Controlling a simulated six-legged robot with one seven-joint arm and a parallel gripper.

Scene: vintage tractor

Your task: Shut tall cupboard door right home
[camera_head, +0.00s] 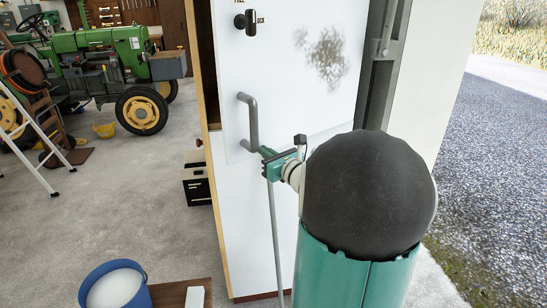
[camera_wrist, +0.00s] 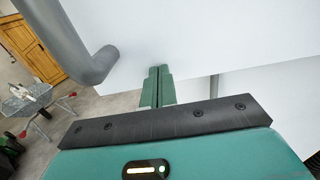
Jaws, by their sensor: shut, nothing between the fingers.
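The tall cupboard door (camera_head: 285,90) is a white panel with a grey bar handle (camera_head: 248,120) and a black lock knob (camera_head: 246,21) above it. A dark strip shows between its upper left edge and the wooden cupboard edge (camera_head: 205,130); I cannot tell how far it stands open. My gripper (camera_head: 263,153) is at the door's lower left, just below the handle's lower end. In the wrist view my gripper (camera_wrist: 156,82) has its fingers together and empty, against or very near the white door (camera_wrist: 200,45), right of the handle (camera_wrist: 85,58). Contact is unclear.
A thin grey pole (camera_head: 275,240) stands below my gripper. A green tractor (camera_head: 110,60) and a white ladder (camera_head: 28,150) are further left.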

